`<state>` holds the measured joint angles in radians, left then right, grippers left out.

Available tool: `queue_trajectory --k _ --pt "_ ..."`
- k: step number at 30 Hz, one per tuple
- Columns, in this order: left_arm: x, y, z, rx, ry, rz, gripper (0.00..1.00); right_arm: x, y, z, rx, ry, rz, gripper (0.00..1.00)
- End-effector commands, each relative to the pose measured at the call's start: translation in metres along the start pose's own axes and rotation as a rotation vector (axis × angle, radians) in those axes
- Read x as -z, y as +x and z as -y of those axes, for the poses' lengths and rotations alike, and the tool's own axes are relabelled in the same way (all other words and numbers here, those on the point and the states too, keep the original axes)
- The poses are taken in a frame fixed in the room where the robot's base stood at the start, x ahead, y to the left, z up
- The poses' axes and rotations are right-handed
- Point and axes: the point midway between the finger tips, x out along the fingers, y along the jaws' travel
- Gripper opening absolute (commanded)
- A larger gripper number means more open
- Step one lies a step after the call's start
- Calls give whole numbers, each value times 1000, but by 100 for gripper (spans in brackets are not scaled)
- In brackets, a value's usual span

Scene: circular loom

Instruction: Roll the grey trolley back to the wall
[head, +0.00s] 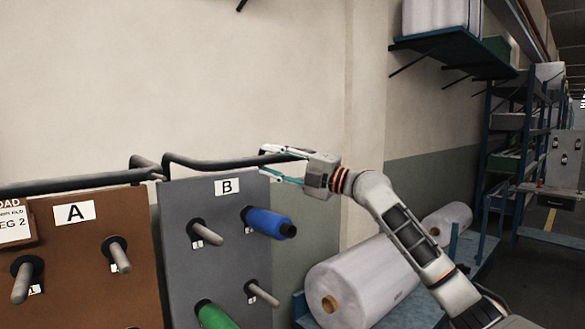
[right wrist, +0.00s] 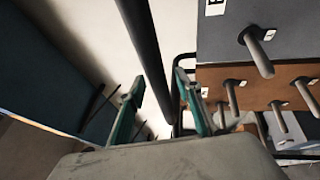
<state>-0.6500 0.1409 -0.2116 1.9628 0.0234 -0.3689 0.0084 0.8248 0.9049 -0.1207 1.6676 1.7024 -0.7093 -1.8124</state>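The grey trolley (head: 215,245) is an upright grey panel with a "B" label, pegs, a blue spool (head: 268,222) and a green spool (head: 214,316). Its dark tubular handle (head: 215,164) runs along the top. My right gripper (head: 263,160) is at the right end of this handle. In the right wrist view the dark bar (right wrist: 143,40) passes between the two teal fingers, which stand apart with gaps beside the bar. The grey panel (right wrist: 285,32) shows there at upper right. The trolley's base is hidden. My left gripper is out of view.
A brown panel labelled "A" (head: 88,255) stands close at the left of the grey one. A large white roll (head: 365,280) lies on a blue rack at right. A blue wall shelf (head: 455,48) is above. A beige wall (head: 180,80) stands behind.

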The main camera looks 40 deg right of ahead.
Motion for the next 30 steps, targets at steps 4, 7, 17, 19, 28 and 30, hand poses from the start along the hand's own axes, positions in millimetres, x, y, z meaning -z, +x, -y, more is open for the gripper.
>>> queue_trajectory --k 4,7,17,19,28,30 --pt "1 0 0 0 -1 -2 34 0 -23 2 6 -4 0 34" --pt "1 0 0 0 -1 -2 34 0 -38 2 5 -2 1 34" --pt "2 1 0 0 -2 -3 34 1 -81 1 5 -2 0 34" --pt "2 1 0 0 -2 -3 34 0 -89 1 3 0 -1 34" --pt "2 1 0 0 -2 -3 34 0 -107 0 1 -1 0 34" --pt "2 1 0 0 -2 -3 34 1 -108 0 1 -1 -1 34"
